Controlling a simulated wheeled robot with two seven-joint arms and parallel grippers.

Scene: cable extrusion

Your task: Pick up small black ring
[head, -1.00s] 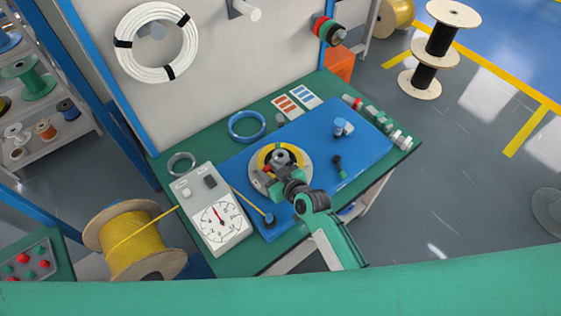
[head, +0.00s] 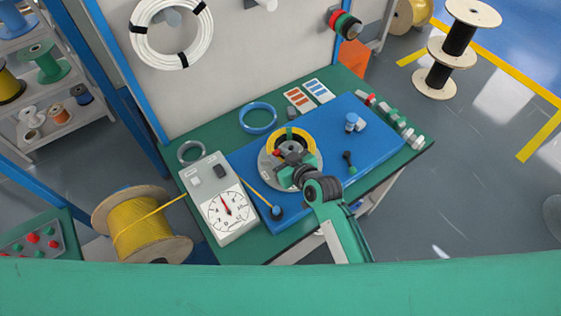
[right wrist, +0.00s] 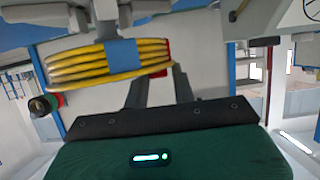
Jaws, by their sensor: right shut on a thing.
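My right gripper (head: 290,155) is over the grey round disc (head: 268,172) on the blue mat. It is shut on a coil of yellow cable (head: 304,137) with a blue band. In the right wrist view the yellow coil (right wrist: 95,68) lies tilted across the fingers (right wrist: 160,88), with a red piece at its right end. I see no separate small black ring clearly; black, green and red coils (head: 345,24) hang together on a wall peg. They also seem to show at the left in the right wrist view (right wrist: 45,104). My left gripper is not in view.
A dial gauge box (head: 224,205) and a yellow cable spool (head: 150,232) are to the left. A blue ring (head: 258,118) and a grey ring (head: 191,151) lie on the green table. Small posts stand on the blue mat (head: 330,195). Black spools (head: 460,45) stand on the floor at right.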

